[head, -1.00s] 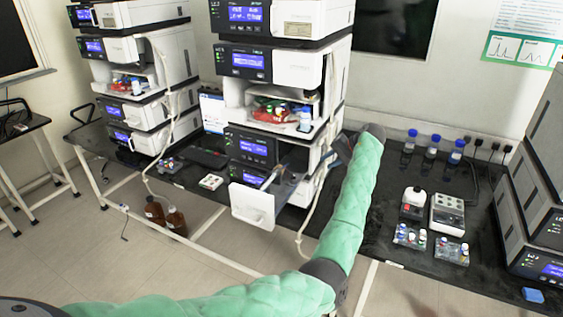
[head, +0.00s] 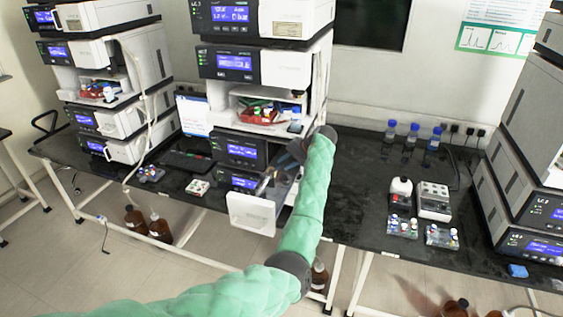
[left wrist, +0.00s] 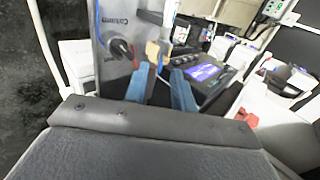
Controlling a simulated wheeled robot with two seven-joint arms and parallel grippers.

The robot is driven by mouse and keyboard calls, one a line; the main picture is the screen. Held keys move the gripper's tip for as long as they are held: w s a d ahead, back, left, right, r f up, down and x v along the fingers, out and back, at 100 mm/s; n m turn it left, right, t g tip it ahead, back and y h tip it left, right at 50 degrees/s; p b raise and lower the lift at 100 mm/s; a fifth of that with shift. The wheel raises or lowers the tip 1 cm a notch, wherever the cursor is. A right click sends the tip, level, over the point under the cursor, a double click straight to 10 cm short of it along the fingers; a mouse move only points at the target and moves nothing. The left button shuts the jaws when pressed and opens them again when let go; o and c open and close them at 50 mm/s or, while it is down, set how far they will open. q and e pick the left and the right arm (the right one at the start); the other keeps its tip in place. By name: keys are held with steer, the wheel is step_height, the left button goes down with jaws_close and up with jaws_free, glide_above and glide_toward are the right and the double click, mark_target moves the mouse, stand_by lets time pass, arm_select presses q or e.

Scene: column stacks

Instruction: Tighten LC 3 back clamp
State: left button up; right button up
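The middle instrument stack (head: 286,68) has its lowest compartment open, with a white front panel (head: 250,213) pulled out. My left gripper (head: 268,184) is at this compartment, partly hidden by my own arm. In the left wrist view its two blue fingers (left wrist: 160,74) stand apart, with a small tan piece (left wrist: 153,52) at or just beyond their tips; contact is unclear. A grey panel marked "Column" (left wrist: 114,22) carries a red and black knob (left wrist: 122,48) left of the fingers. I cannot tell which part is the back clamp. My right gripper is out of view.
Another stack (head: 105,72) stands at the left and one (head: 530,180) at the right. On the black bench (head: 370,180) are blue-capped bottles (head: 413,134), a white-grey block (head: 433,199) and small vial racks (head: 402,226). Brown bottles (head: 160,228) stand on the floor.

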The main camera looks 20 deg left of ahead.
mark_target(274, 170)
arm_select(q)
steer(key=p+x, duration=0.1)
steer(key=x, duration=0.1)
steer(key=shift+a+f, duration=0.2)
steer(key=shift+a, duration=0.15)
steer(key=shift+d+f, duration=0.1)
steer(key=shift+d, duration=0.05)
steer(key=shift+c, duration=0.3)
jaws_close()
